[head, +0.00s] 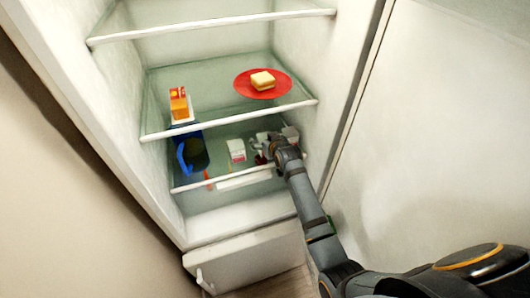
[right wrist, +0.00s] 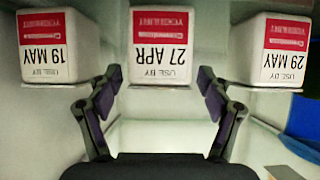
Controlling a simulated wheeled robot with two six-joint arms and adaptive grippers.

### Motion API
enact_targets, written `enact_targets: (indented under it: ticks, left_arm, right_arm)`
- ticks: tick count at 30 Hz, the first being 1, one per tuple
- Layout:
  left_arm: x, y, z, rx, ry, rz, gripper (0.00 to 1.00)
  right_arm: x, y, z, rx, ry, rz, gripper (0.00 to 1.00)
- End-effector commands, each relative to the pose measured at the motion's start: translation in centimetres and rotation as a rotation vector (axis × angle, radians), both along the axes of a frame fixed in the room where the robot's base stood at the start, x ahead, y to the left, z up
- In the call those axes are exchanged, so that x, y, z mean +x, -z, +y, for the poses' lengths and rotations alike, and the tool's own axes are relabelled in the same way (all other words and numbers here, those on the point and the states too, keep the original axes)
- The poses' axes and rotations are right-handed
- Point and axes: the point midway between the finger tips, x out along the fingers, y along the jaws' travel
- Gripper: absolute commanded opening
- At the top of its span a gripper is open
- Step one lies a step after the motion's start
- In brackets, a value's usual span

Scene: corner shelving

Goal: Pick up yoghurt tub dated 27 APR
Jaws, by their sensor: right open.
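The yoghurt tub dated 27 APR (right wrist: 162,45) is a white tub with a red label, upside down in the right wrist view and centred there. My right gripper (right wrist: 159,93) is open, with one finger on each side of this tub's near end; I cannot tell whether they touch it. In the head view my right gripper (head: 264,146) is inside the fridge on the lower shelf and mostly hides the middle tub. A tub dated 19 MAY (right wrist: 48,47) is left of it and one dated 29 MAY (right wrist: 272,50) is right, in the wrist view. My left gripper is not in view.
A white tub (head: 237,150) and a blue jug (head: 188,154) stand left of my gripper on the lower shelf (head: 227,178). The shelf above holds an orange carton (head: 179,104) and a red plate (head: 245,89) with food. The fridge's right wall is close to my arm.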

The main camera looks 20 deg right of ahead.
Motion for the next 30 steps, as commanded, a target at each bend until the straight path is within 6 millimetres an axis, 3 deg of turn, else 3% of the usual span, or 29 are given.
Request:
enact_targets:
  ticks: [2,10,23,30]
  left_arm:
    - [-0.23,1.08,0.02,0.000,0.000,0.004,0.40]
    - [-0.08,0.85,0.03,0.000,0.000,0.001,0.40]
    - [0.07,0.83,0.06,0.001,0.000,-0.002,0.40]
    - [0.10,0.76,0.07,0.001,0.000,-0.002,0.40]
  right_arm:
    - [0.54,0.61,0.00,0.000,0.000,0.000,0.79]
    - [0.72,0.28,-0.01,0.000,0.000,0.000,0.79]
    - [0.70,0.33,-0.01,0.000,0.000,0.001,0.21]
    - [0.70,0.24,-0.01,0.000,0.000,0.001,0.18]
